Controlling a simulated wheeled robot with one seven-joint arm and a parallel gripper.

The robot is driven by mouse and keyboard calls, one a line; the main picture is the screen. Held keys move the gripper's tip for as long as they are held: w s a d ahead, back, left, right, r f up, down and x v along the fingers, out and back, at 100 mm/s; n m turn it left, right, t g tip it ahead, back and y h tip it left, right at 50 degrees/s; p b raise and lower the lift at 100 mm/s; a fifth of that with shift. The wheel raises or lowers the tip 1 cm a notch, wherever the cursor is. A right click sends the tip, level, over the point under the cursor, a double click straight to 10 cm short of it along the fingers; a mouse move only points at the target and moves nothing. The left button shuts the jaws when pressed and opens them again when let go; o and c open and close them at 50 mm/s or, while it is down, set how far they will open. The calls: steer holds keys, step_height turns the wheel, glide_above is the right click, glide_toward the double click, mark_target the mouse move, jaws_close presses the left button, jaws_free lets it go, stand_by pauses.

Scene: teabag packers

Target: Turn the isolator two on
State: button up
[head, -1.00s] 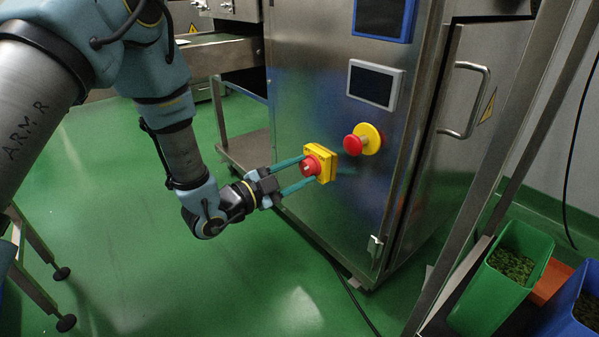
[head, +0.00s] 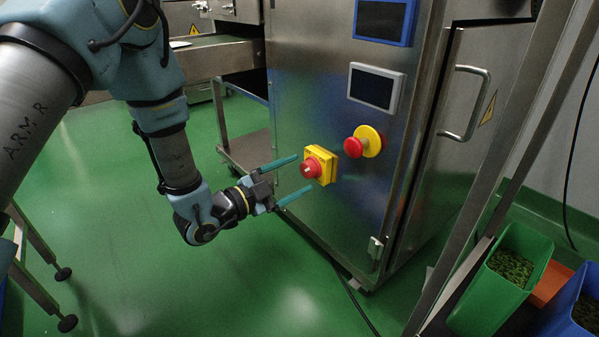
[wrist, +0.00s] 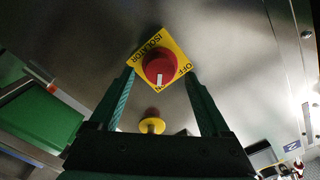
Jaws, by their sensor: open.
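The isolator is a red round knob (head: 311,168) on a yellow square plate (head: 326,160), on the steel cabinet front. In the wrist view, the plate (wrist: 178,47) reads ISOLATOR and OFF. The white mark on the red knob (wrist: 158,65) points toward the plate's lower corner, beside lettering that looks like ON. My gripper (head: 304,173) is open and empty, its teal fingers just in front of and to the left of the knob, apart from it. In the wrist view my gripper (wrist: 159,80) has a finger on each side of the knob.
A red emergency button (head: 354,147) on a yellow disc sits right of the isolator. A small grey-framed screen (head: 375,86) is above it. A door handle (head: 478,104) sticks out at the right. Green floor (head: 150,270) is open at left.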

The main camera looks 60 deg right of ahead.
steer(key=p+v, duration=0.2)
steer(key=v, duration=0.7)
steer(key=w+a+r+n+t+y+p, duration=0.1)
steer(key=w+a+r+n+t+y, duration=0.3)
steer(key=w, duration=0.7)
steer(key=w+a+f+n+t+y+p, duration=0.15)
steer(key=w+a+n+t, duration=0.4)
steer(key=w, duration=0.55)
steer(key=w+a+r+n+y+p, duration=0.1)
steer(key=w+a+r+n+y, duration=0.2)
steer(key=a, duration=0.6)
steer(key=a+r+n+t+y, duration=0.1)
steer(key=a+r+n+y, duration=0.15)
steer(key=a+n, duration=0.5)
steer(key=w+a+r+n+y+p, duration=0.15)
steer(key=a+y, duration=0.25)
steer(key=a, duration=0.7)
steer(key=s+a+r+n+g+y, duration=0.2)
steer(key=s+a+r+n+g, duration=0.15)
steer(key=s+a+n, duration=0.5)
step_height(320, 180, up, 38)
steer(key=p, duration=3.8)
steer(key=shift+a+r+p, duration=0.25)
steer(key=shift+a+p, duration=0.1)
steer(key=shift+p, duration=0.05)
